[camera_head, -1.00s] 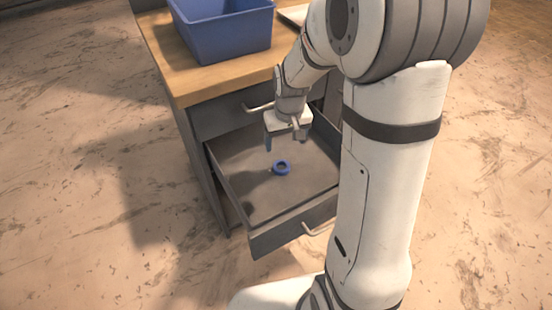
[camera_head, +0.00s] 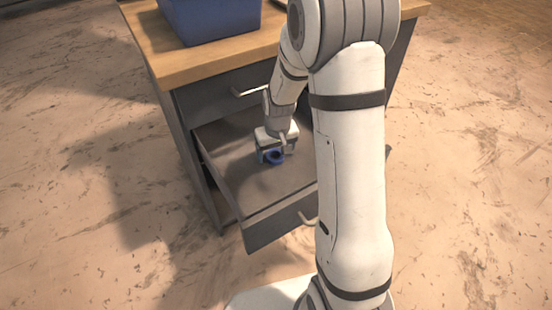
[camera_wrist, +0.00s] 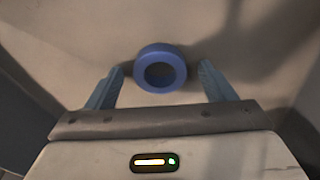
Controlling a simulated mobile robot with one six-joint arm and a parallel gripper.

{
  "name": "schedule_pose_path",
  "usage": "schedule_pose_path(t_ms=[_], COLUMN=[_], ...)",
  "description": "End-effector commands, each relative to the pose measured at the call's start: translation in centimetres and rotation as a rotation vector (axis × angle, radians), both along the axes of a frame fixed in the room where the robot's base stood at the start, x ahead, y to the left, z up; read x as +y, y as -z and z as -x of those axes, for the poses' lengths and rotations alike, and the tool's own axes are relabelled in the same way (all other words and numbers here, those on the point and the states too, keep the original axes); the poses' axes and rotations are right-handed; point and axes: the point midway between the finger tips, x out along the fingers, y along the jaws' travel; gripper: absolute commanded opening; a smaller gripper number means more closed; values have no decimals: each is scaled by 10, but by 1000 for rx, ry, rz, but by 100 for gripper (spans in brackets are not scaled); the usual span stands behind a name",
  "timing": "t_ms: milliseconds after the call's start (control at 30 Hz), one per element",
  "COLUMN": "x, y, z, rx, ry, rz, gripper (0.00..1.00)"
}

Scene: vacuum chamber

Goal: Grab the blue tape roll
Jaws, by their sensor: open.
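The blue tape roll (camera_head: 273,157) lies flat on the floor of the open lower drawer (camera_head: 232,194). In the wrist view the tape roll (camera_wrist: 161,68) shows as a blue ring just ahead of and between the fingers. My gripper (camera_head: 274,154) is down inside the drawer, right over the roll, and partly covers it in the head view. In the wrist view my gripper (camera_wrist: 160,82) is open, with a finger to each side of the roll and a gap on both sides.
The drawer's side walls and front surround my gripper. A closed upper drawer with a handle (camera_head: 250,91) is above. A blue bin (camera_head: 212,20) stands on the wooden worktop (camera_head: 170,62). The floor around the cabinet is clear.

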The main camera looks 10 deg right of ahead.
Motion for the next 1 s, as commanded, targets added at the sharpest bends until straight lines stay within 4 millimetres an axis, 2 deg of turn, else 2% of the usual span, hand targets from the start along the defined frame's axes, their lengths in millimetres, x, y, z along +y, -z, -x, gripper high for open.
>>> schedule_pose_path(t_ms=[133,700,900,1000], x=[0,1,1,1], y=[-1,-1,-2,-8], z=[0,0,0,0], rx=[-1,0,-1,-2], ry=[0,-1,-2,-2], rz=[0,0,0,0], gripper=[75,28,28,28])
